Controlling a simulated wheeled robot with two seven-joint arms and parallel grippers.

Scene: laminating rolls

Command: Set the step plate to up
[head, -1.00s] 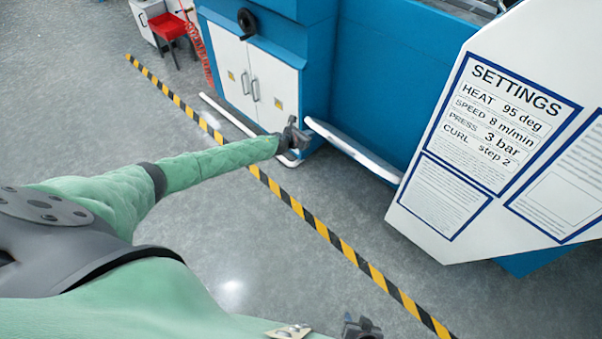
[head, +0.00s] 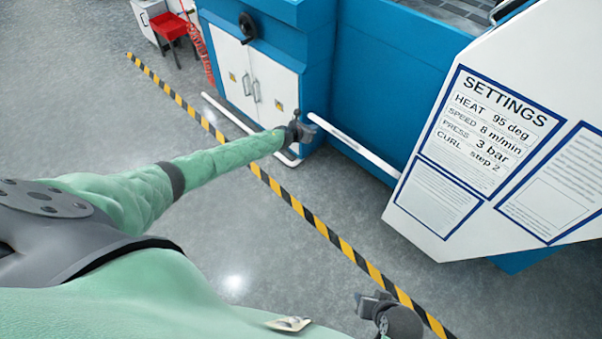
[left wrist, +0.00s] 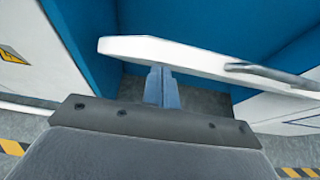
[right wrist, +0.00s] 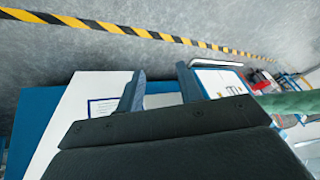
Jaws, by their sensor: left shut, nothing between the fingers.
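The step plate appears to be the long white plate (head: 352,144) low along the blue machine, with its near end hidden behind the settings panel. It looks narrow, almost edge-on, in the head view. In the left wrist view the white plate (left wrist: 195,54) crosses the upper part and has a grey bar on it. My left gripper (head: 303,125) is at the plate's far end. Its fingers (left wrist: 162,82) are closed together, with their tips at the plate's lower edge; I cannot tell if they touch. My right gripper (head: 366,303) is open and empty, away from the plate.
A white settings panel (head: 484,150) juts out at the right. White cabinet doors (head: 255,75) and a white floor rail (head: 226,114) are at the left. A black-and-yellow floor stripe (head: 310,217) runs past the machine. A red stool (head: 168,24) stands far back. The grey floor is clear.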

